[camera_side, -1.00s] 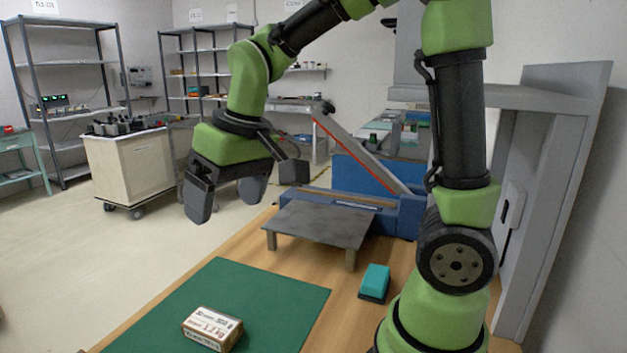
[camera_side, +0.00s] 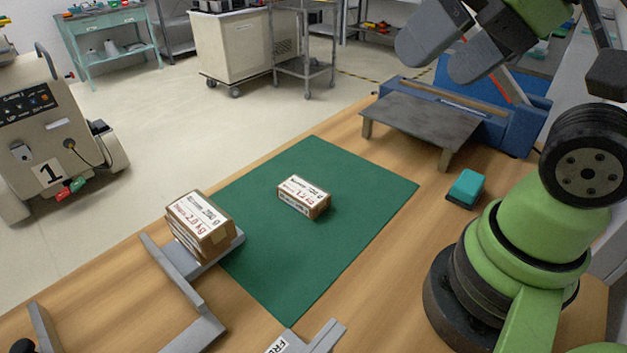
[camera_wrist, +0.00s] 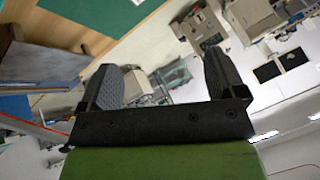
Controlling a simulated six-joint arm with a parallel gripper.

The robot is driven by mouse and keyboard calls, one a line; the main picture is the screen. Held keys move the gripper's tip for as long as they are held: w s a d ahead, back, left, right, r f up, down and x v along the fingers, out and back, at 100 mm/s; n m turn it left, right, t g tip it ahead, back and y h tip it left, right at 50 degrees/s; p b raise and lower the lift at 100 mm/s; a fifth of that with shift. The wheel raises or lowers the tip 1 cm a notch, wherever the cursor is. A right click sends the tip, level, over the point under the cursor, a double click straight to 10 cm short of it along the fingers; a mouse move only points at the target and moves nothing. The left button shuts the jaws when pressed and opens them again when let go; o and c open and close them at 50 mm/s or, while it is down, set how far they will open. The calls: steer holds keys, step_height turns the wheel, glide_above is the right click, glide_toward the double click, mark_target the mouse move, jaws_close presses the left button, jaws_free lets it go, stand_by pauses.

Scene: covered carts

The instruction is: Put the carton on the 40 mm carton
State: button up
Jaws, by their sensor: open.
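A small brown carton with a white label reading about 1.2 kg (camera_side: 303,197) lies on the green mat (camera_side: 300,258). A larger brown carton labelled about 2.0 kg (camera_side: 200,225) rests on a grey metal bracket (camera_side: 231,245) at the mat's left edge. I cannot tell which is the 40 mm carton. My gripper (camera_side: 450,50) is open and empty, high at the upper right, above and behind the low grey table, apart from both cartons. In the wrist view its two fingers (camera_wrist: 160,72) stand apart with nothing between; I make out no carton there.
The low grey table (camera_side: 420,122) stands behind the mat, before a blue machine (camera_side: 512,130). A teal block (camera_side: 467,187) sits right of the mat. Grey frame parts (camera_side: 200,330) lie at the front edge. The mat around the small carton is clear.

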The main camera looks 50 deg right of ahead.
steer(key=w+f+n+g, duration=0.1)
steer(key=w+g, duration=0.1)
steer(key=w, duration=0.6)
steer(key=n+g+h, duration=0.2)
steer(key=n+g, duration=0.1)
steer(key=g, duration=0.2)
glide_above(303, 190)
steer(key=f, duration=2.3)
steer(key=shift+s+a+f, duration=0.1)
steer(key=shift+a+f, duration=0.1)
steer(key=shift+f, duration=0.05)
steer(key=f, duration=0.5)
steer(key=shift+d+f, duration=0.2)
steer(key=shift+f, duration=0.1)
steer(key=c, duration=1.3)
steer(key=shift+r, duration=0.2)
